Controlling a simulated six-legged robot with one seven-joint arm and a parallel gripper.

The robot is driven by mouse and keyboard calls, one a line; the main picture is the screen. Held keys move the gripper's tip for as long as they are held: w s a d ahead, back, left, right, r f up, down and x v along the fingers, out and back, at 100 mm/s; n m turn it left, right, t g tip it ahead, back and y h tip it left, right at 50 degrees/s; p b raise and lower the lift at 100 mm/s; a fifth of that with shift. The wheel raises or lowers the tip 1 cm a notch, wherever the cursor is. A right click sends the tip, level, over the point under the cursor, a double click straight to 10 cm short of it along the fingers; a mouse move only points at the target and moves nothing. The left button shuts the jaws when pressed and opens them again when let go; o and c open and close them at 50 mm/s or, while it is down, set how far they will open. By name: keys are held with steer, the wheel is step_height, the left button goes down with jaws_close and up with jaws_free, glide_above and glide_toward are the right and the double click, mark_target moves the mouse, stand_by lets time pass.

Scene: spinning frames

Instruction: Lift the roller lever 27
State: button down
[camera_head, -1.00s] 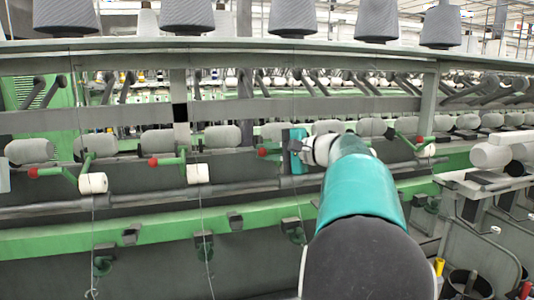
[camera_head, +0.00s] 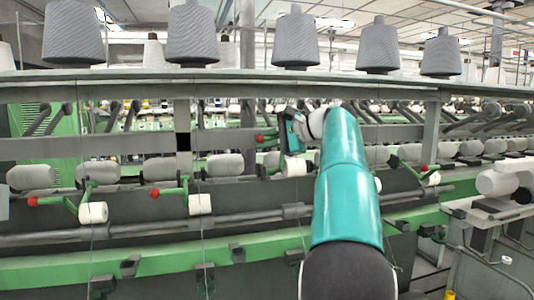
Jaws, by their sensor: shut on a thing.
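Several green roller levers with red ball ends stand along the frame. The lever (camera_head: 268,138) at my gripper shows its red ball and a short green part, and it sits higher than its neighbours. My gripper (camera_head: 287,135) is at this lever, shut on it; the fingertips are mostly hidden by the teal gripper body. A white roller (camera_head: 294,167) shows just below my gripper. I cannot read any number on the levers.
Two other levers (camera_head: 60,203) and (camera_head: 172,193) stay low at the left, another (camera_head: 408,164) at the right. Grey yarn cones (camera_head: 295,40) stand on the top shelf. A long grey rod (camera_head: 250,216) and a green rail (camera_head: 150,264) run below.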

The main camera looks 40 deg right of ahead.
steer(key=shift+w+d+r, duration=0.55)
steer(key=shift+w+r, duration=0.1)
steer(key=shift+w, duration=0.2)
steer(key=c, duration=1.4)
jaws_free()
steer(key=shift+c, duration=0.2)
steer(key=v, duration=1.4)
steer(key=shift+w, duration=0.1)
